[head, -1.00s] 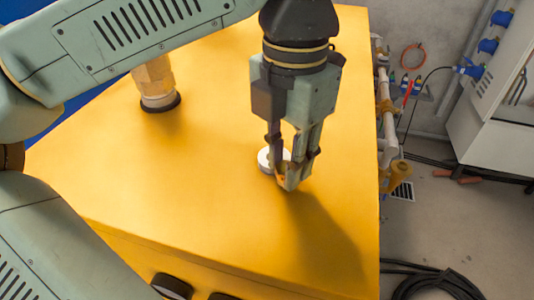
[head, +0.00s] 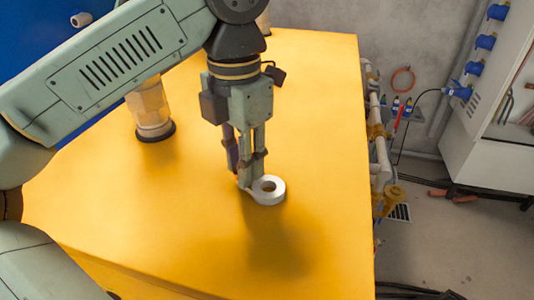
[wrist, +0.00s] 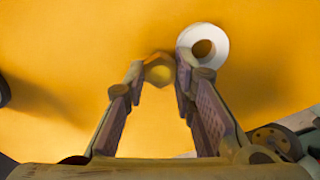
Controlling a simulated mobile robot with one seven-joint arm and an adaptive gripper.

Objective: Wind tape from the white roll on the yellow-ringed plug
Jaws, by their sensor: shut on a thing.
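My gripper (head: 248,178) points down just over the yellow tank top (head: 200,220). In the wrist view its fingertips close on a small yellowish hexagonal piece, which looks like the plug (wrist: 158,70). Its ring cannot be made out. In the head view the fingers hide the plug. The white tape roll (head: 269,190) is right beside the fingertips, its round hole facing up. It also shows in the wrist view (wrist: 219,45), by the right fingertip. A pale bit joins the roll to the fingertip area; whether it is tape on the plug I cannot tell.
A clear fitting with a dark base ring (head: 155,132) stands on the tank top behind and left. Pipes with brass valves (head: 386,198) run along the tank's right side. The tank top in front of the gripper is clear. A white cabinet (head: 480,125) stands farther right.

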